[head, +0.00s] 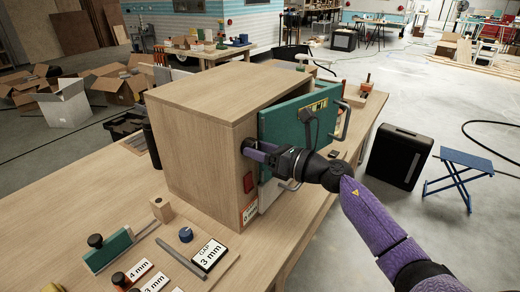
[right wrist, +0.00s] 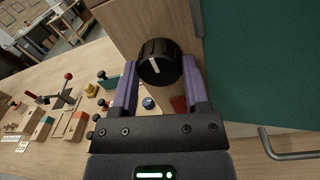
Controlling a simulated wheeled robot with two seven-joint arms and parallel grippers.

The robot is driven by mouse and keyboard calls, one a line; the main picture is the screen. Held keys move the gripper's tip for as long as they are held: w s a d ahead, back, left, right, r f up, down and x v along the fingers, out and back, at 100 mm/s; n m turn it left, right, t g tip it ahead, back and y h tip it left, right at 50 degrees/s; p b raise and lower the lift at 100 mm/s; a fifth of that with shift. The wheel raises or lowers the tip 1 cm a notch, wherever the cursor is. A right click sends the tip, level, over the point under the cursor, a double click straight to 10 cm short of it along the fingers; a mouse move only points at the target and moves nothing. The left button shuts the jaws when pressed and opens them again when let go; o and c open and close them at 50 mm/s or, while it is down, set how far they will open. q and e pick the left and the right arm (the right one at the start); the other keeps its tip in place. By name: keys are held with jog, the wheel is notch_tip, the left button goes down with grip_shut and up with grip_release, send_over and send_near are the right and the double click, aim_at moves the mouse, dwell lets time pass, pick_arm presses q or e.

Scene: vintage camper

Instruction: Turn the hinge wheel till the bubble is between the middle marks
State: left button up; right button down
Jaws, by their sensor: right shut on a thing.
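The hinge wheel is a black ribbed knob (right wrist: 160,62) with a white line, on the wooden front edge of a cabinet (head: 185,140). My right gripper (head: 250,150) reaches this edge from the right. In the right wrist view its purple fingers (right wrist: 160,78) are shut on the knob, one on each side. In the head view the knob is mostly hidden by the gripper. The teal door (head: 285,125) stands beside it and carries a small yellow strip (head: 313,106). I cannot make out a bubble or its marks. My left gripper is not in view.
A red switch (head: 248,183) sits below the gripper. A "GAP 3 mm" card (head: 208,255), other gauge pieces and a teal block tool (head: 108,250) lie on the bench. Metal handles (head: 343,120) stick out from the door. A black case (head: 400,157) and blue stool (head: 465,165) stand on the floor.

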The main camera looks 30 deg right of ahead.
jog(key=shift+m+p, duration=0.45)
jog(key=shift+m, duration=0.35)
jog(key=m+p, duration=0.1)
jog(key=m, duration=0.1)
jog(key=shift+r+m, duration=0.1)
jog(key=shift+m, duration=0.2)
jog(key=m+p, duration=0.2)
jog(key=m, duration=0.2)
jog(key=shift+m+t+p, duration=0.3)
jog(key=shift+m+p, duration=0.15)
jog(key=shift+m, duration=0.75)
jog(key=shift+f+m, duration=0.2)
jog(key=shift+m, duration=0.5)
